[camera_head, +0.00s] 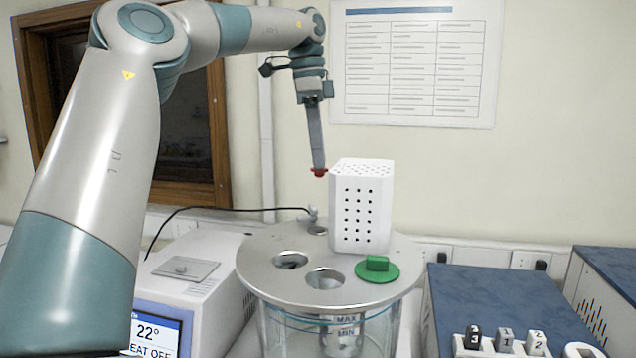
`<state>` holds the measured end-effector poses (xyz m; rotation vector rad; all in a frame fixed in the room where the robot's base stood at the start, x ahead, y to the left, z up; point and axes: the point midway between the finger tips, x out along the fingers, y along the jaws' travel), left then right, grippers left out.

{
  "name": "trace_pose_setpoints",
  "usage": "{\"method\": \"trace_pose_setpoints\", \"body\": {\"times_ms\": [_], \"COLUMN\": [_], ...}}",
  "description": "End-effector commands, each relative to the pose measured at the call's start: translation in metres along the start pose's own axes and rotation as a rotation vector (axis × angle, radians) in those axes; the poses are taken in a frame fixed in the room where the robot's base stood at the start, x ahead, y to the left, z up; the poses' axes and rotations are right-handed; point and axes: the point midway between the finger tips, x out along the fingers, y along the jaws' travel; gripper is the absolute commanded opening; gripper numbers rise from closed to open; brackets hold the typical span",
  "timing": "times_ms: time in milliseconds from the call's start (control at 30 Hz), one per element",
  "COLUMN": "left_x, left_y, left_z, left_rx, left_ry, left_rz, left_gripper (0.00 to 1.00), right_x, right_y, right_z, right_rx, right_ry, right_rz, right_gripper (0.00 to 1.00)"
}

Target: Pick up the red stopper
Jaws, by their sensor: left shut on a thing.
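The red stopper (319,173) is small and sits at the tips of my left gripper (318,166). The gripper points down and is shut on the stopper, holding it in the air above the metal lid, just left of the white perforated box. Only a little of the stopper shows below the fingertips. My right gripper is not in view.
The round metal lid (265,262) on the glass bath has open holes, a green stopper (377,269) and the white perforated box (361,205). A heater unit (190,275) stands at left. Blue-topped boxes (500,305) and numbered pieces (505,340) are at right.

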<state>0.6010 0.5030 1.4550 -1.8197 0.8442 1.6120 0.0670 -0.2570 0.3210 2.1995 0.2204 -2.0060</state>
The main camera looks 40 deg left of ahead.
Motion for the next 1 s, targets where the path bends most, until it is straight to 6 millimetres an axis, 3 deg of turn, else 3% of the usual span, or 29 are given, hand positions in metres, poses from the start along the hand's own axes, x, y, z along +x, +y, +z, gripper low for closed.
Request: {"method": "trace_pose_setpoints", "body": {"times_ms": [133, 300, 1000], "left_x": [-0.026, -0.044, -0.048], "left_y": [-0.001, -0.001, 0.0], "left_z": [-0.004, -0.006, -0.004], "left_rx": [0.0, 0.001, 0.002], "left_ry": [0.002, 0.002, 0.001], "left_rz": [0.0, 0.001, 0.002], "left_gripper": [0.0, 0.0, 0.0], "right_x": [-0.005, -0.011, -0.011], "right_y": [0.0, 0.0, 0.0], "right_z": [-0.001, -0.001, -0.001], "right_rx": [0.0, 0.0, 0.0], "right_ry": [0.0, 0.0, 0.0], "right_rz": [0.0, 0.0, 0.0], "right_gripper": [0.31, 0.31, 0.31]}}
